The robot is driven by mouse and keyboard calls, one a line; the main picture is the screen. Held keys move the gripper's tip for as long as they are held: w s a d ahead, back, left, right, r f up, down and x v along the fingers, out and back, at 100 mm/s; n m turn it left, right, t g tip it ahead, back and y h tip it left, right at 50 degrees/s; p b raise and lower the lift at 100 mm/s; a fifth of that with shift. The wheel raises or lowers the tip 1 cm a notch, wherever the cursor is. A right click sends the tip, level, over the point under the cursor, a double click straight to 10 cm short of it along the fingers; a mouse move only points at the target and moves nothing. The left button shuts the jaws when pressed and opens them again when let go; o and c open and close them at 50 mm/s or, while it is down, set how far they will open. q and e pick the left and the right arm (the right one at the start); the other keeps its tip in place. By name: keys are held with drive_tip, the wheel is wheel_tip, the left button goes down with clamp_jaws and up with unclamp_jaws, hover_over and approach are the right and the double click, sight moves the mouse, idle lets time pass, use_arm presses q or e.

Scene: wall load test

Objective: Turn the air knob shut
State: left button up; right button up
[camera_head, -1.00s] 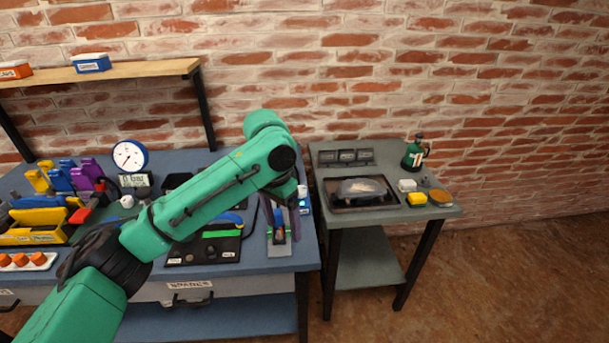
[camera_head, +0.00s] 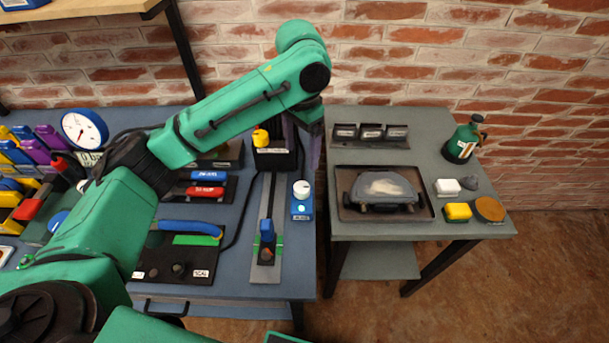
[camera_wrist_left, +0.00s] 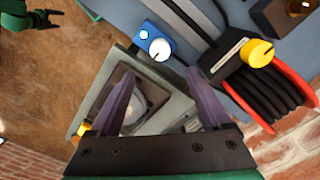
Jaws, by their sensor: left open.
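A yellow knob (camera_head: 260,137) stands on a black labelled box at the back of the blue bench. In the left wrist view the yellow knob (camera_wrist_left: 257,53) is at the right, above a coiled black and red hose. A white knob (camera_head: 301,190) sits on a small blue box; it also shows in the left wrist view (camera_wrist_left: 160,49). I cannot read which label says air. My left gripper (camera_head: 303,148) points down above the bench's right edge, open and empty, apart from both knobs. My right gripper (camera_wrist_left: 48,18) is small at the wrist view's top left; its opening is unclear.
A grey side table (camera_head: 432,220) stands to the right with a tray (camera_head: 427,208), a green bottle (camera_head: 464,140) and a yellow block (camera_head: 457,211). A slide rail (camera_head: 265,205) lies left of the white knob. A shelf (camera_head: 90,8) hangs at upper left.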

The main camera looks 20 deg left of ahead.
use_arm(q)
hover_over(302, 187)
drive_tip(key=f, duration=0.4)
drive_tip(key=shift+s+a+f, duration=0.1)
drive_tip(key=shift+s+f, duration=0.2)
drive_tip(key=f, duration=0.7)
drive_tip(key=shift+w+f+p, duration=0.2)
drive_tip(key=shift+w+p, duration=0.1)
drive_tip(key=shift+w, duration=0.1)
drive_tip(key=shift+s+f, duration=0.1)
drive_tip(key=shift+f, duration=0.05)
use_arm(e)
drive_tip(key=shift+s+a+r, duration=0.1)
drive_tip(key=shift+s+r, duration=0.05)
drive_tip(key=shift+s, duration=0.05)
